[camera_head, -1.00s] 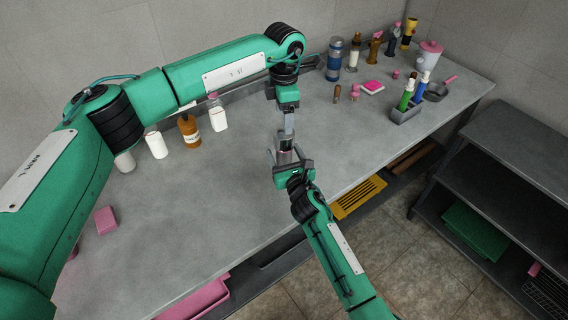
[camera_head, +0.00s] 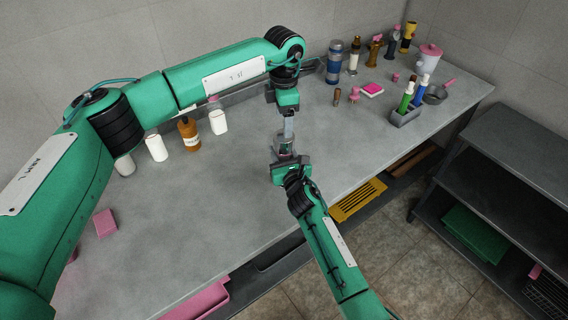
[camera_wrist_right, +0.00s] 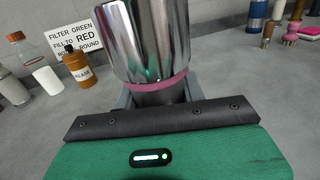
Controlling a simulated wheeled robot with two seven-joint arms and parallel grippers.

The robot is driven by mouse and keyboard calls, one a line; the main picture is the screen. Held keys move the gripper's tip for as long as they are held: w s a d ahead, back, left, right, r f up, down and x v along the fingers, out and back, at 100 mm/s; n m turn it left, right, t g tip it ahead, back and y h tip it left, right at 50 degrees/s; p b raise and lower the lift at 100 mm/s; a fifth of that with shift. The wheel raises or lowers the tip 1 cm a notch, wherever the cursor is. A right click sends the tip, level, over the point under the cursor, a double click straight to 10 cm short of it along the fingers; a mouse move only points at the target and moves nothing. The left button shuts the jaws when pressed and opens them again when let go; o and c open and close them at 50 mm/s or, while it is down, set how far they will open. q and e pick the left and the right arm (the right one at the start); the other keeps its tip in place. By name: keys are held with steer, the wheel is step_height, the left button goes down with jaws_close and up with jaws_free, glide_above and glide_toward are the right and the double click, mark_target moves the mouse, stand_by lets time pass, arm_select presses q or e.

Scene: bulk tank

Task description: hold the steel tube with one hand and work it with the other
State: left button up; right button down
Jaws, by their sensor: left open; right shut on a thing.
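My right gripper (camera_head: 285,157) is shut on the shiny steel tube (camera_head: 284,145), which it holds above the middle of the bench. In the right wrist view the steel tube (camera_wrist_right: 150,40) rises out of the top of the frame, with a pink band round its lower end and a dark part below it. My left gripper (camera_head: 288,128) points down from above, just over the tube, and is open. Its fingers are small here, and I cannot tell whether they touch the tube. The tube's upper end is hidden in the wrist view.
The grey bench (camera_head: 180,220) is clear around the grippers. An amber bottle (camera_head: 189,133) and white containers (camera_head: 218,122) stand at the back left. A pink block (camera_head: 105,223) lies at left. A grey holder (camera_head: 405,117) and several bottles stand at right. A sign (camera_wrist_right: 83,27) is behind.

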mark_target(284, 140)
arm_select(q)
steer(key=m, duration=0.4)
steer(key=shift+m, duration=0.4)
steer(key=m, duration=0.4)
steer(key=shift+m, duration=0.3)
steer(key=m, duration=0.8)
steer(key=shift+f+m, duration=0.3)
steer(key=shift+f, duration=3.75)
